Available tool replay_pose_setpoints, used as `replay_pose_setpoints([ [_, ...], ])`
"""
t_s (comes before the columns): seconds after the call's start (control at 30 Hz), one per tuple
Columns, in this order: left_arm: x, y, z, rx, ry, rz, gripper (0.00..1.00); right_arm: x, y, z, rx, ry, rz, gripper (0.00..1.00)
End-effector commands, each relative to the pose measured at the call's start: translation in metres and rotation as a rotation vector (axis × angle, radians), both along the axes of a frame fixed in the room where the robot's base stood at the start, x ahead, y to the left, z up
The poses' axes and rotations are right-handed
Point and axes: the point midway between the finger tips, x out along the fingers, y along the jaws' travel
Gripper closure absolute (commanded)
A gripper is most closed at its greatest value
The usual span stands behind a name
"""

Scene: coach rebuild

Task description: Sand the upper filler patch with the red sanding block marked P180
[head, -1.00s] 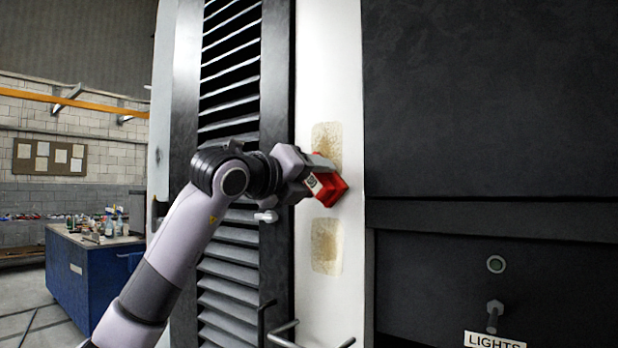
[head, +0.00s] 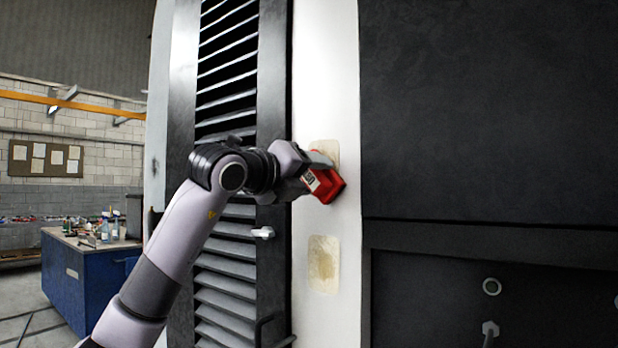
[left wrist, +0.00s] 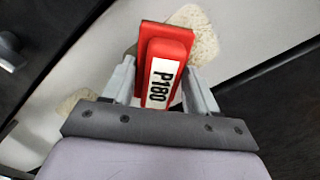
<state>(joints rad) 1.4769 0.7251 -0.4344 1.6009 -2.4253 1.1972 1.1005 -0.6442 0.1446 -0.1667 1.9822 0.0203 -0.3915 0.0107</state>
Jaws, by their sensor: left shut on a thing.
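The red sanding block (head: 324,186), its white label reading P180 in the left wrist view (left wrist: 165,80), is held in my left gripper (head: 308,180). The gripper is shut on it, with a finger on each side. The block is at the lower part of the upper filler patch (head: 326,149), a beige rectangle on the white strip, and hides part of it. I cannot tell whether its face touches the surface. In the left wrist view the patch (left wrist: 203,38) shows beside the block. The lower filler patch (head: 323,264) is uncovered below. My right gripper is not in view.
The white strip (head: 326,80) runs between a black louvred panel (head: 228,60) and a large dark panel (head: 490,110). A small white handle (head: 262,233) sticks out below my wrist. A blue workbench (head: 85,280) with bottles stands far left.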

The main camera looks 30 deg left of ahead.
Motion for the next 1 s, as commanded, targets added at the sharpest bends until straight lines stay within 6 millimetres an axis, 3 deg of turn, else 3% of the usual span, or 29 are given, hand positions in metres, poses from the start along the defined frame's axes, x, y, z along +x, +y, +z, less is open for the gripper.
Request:
replay_pose_setpoints([
  [0.3, 0.002, 0.0, 0.032, 0.0, -0.002, -0.001, 0.66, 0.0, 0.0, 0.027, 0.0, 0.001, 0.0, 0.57],
  [0.57, 0.003, 0.0, 0.039, 0.0, -0.003, 0.0, 0.66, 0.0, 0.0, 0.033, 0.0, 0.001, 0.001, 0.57],
  [1.0, 0.005, 0.0, 0.074, -0.001, -0.006, 0.0, 0.66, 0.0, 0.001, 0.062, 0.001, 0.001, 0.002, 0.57],
])
